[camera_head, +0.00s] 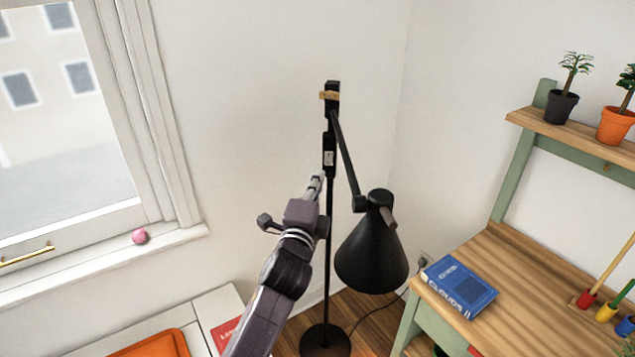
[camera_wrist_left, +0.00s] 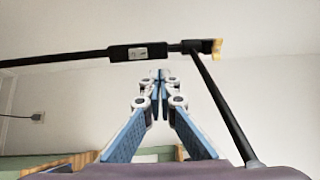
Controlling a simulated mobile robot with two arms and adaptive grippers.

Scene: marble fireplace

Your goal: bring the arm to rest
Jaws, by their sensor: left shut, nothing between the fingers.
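My left gripper (camera_head: 317,179) is raised in front of the black floor lamp (camera_head: 372,255), its tip close to the lamp's pole in the head view. I cannot tell whether it touches the pole. In the left wrist view the fingers of this gripper (camera_wrist_left: 158,78) are together at the tips, with nothing between them. The lamp's pole and switch box cross that view just beyond the fingertips. The lamp stands upright with its shade hanging to the right. My right gripper does not show in either view.
A wooden desk (camera_head: 545,290) with a blue book (camera_head: 459,286) stands at the right. Potted plants (camera_head: 561,106) sit on its shelf. A window sill at the left holds a pink ball (camera_head: 140,236). An orange item (camera_head: 150,344) lies on a white surface below.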

